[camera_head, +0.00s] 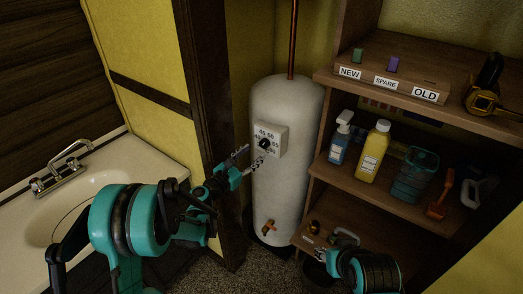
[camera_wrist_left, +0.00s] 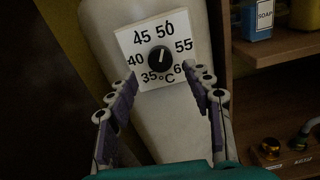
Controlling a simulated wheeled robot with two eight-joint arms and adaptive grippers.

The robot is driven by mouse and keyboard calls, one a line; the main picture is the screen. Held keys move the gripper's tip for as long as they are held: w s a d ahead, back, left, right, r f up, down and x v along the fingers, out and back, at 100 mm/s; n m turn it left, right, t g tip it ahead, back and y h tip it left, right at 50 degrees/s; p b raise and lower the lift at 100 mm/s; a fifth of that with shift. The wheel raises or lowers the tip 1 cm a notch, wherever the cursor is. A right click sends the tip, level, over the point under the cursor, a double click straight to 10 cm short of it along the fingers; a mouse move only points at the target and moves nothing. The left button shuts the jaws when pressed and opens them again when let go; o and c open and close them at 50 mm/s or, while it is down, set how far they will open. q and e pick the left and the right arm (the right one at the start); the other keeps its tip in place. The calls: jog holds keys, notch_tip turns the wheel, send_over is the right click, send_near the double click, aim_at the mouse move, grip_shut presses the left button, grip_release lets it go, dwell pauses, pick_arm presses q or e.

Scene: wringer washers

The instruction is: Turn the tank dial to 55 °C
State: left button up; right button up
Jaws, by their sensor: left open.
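The tank dial is a black round knob (camera_wrist_left: 159,59) on a white square plate (camera_wrist_left: 137,43), marked from 35 to 60 °C. In the left wrist view its white pointer line points up, roughly at 50. In the head view the knob (camera_head: 264,144) and its plate (camera_head: 279,131) are on the front of the pale upright tank (camera_head: 285,195). My left gripper (camera_head: 251,158) is open in front of the dial. In the left wrist view its fingers (camera_wrist_left: 160,76) stand apart, left and right below the knob, with nothing between them.
A wooden shelf unit (camera_head: 318,165) stands right of the tank, with a blue spray bottle (camera_head: 340,137), a yellow bottle (camera_head: 373,152) and a teal container (camera_head: 414,175). A brass tap (camera_head: 268,227) is low on the tank. A sink (camera_head: 100,180) is at left, beside a dark post (camera_head: 208,100).

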aim_at(263, 145)
pick_arm(q)
jog(key=b+x, duration=0.1)
jog(key=x, duration=0.4)
jog(key=shift+w+d, duration=0.15)
jog(key=c, duration=1.2)
